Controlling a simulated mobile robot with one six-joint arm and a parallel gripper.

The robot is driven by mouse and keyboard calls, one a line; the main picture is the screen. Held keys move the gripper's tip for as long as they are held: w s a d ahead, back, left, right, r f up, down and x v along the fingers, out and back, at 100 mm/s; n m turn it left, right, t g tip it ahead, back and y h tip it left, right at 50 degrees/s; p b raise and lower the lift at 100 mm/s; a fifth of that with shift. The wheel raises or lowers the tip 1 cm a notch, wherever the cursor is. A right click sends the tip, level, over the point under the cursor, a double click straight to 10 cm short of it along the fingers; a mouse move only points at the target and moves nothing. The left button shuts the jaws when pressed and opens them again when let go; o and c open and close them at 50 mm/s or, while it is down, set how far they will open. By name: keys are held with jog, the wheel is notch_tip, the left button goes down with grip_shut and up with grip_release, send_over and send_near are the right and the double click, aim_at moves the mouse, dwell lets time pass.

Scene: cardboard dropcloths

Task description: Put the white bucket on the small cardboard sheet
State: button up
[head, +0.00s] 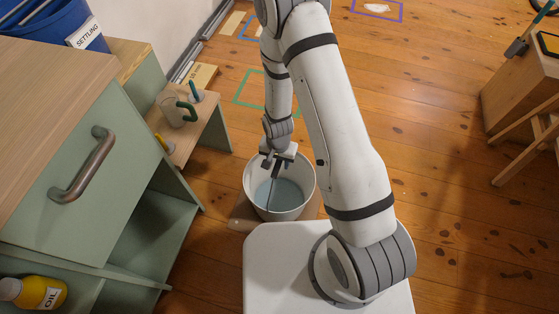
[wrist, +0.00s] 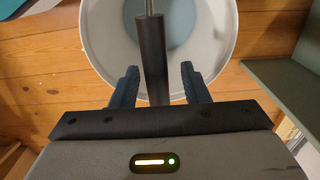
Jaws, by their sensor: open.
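The white bucket (head: 307,186) stands upright on the floor at the front centre of the head view, with pale blue-grey liquid or a bottom surface inside. In the wrist view, its rim (wrist: 228,25) fills the top middle. My gripper (head: 275,164) is over the bucket's mouth. In the wrist view, my gripper (wrist: 160,72) is open, with its two fingers on either side of the dark handle grip (wrist: 152,50), not closed on it. A brown sheet (head: 241,212) lies partly under the bucket. Small cardboard pieces (head: 232,23) and (head: 203,75) lie by the wall; which is the small sheet is unclear.
A green cabinet (head: 60,170) and a low shelf (head: 215,125) with a mug (head: 176,110) stand left. Green (head: 250,88), blue and purple (head: 377,10) tape outlines mark the floor. A wooden stand (head: 525,75) is at right.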

jog(key=s+d+r+n+p, duration=0.1)
jog(key=d+r+p, duration=0.15)
jog(key=r, duration=1.15)
jog(key=s+d+r+n+p, duration=0.1)
jog(key=d+r, duration=0.3)
jog(key=r, duration=1.1)
jog(key=s+d+r+n, duration=0.1)
jog(key=s+d+r, duration=0.2)
jog(key=s+r, duration=0.2)
jog(key=s+d+r+n+t, duration=0.1)
jog(key=s+d+r, duration=0.2)
jog(key=s+r, duration=0.2)
jog(key=shift+r, duration=0.85)
notch_tip(320, 180, up, 24)
jog(key=t+p, duration=0.1)
jog(key=p, duration=2.1)
jog(key=shift+d+r+t, duration=0.15)
jog(key=shift+r+t, duration=0.05)
jog(key=shift+t, duration=0.1)
